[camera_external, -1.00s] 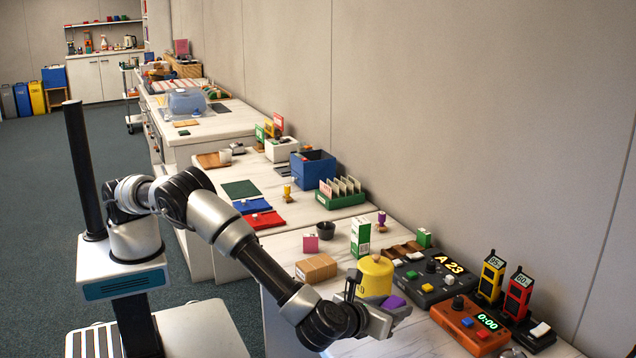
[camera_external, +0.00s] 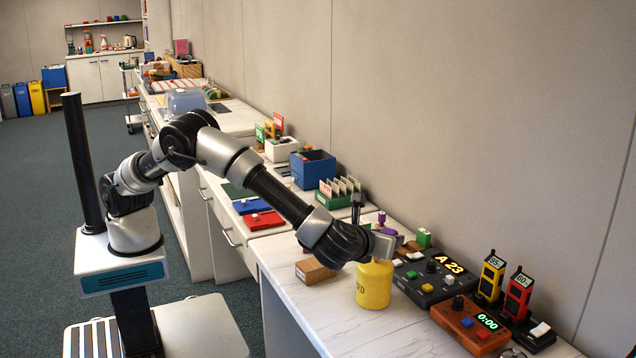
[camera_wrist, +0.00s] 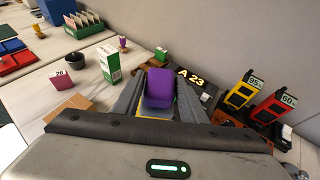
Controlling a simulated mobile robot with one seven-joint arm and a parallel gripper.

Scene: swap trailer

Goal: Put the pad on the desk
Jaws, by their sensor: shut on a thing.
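My gripper (camera_external: 388,244) is above the near white marble-topped desk (camera_external: 310,300), just over a yellow canister (camera_external: 374,286). In the wrist view my gripper (camera_wrist: 158,98) is shut on a purple block-like thing (camera_wrist: 159,86), which sits between the two grey fingers. I cannot tell for certain that this is the pad. A bit of yellow shows below it. In the external view the held thing is mostly hidden by my gripper.
A dark console (camera_external: 437,280), an orange console (camera_external: 467,322) and yellow and red handheld devices (camera_external: 490,277) stand at the right.

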